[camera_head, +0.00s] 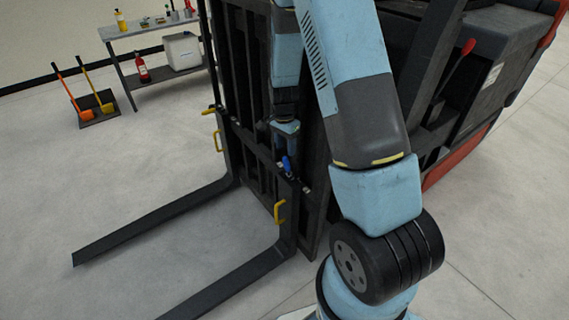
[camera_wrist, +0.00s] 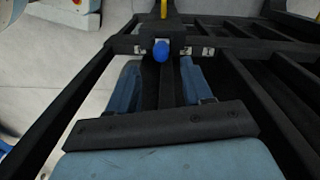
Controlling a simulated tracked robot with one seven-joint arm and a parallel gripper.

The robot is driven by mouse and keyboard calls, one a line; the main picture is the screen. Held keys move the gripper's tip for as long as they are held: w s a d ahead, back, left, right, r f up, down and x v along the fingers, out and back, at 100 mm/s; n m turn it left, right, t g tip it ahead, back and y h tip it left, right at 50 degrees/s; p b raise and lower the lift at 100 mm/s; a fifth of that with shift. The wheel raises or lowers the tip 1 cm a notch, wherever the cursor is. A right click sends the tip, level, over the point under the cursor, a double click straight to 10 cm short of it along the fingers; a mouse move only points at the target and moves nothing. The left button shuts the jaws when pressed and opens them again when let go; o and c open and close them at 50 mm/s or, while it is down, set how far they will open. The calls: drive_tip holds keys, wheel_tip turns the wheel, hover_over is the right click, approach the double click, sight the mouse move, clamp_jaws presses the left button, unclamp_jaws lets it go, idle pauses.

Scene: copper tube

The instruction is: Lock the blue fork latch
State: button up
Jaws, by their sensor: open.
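The blue latch (camera_head: 287,166) stands on the dark fork carriage, near the top of the nearer fork. In the wrist view its rounded blue knob (camera_wrist: 161,50) shows near the top centre, on a dark crossbar. My gripper (camera_head: 285,132) is above and slightly behind the latch in the head view, in front of the mast. The knob appears between and just beyond the fingertips, and I see no contact. The gap to the knob is hard to judge.
The forklift's mast (camera_head: 245,70) and carriage bars surround the gripper closely. Yellow handles (camera_head: 279,211) are on the forks. Two long forks (camera_head: 150,222) reach out over open floor at the left.

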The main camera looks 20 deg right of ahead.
sight(286, 157)
wheel_tip(286, 157, down, 8)
drive_tip(key=shift+s+d+f, duration=0.1)
drive_tip(key=shift+s+f, duration=0.05)
idle(0.3)
clamp_jaws()
idle(0.4)
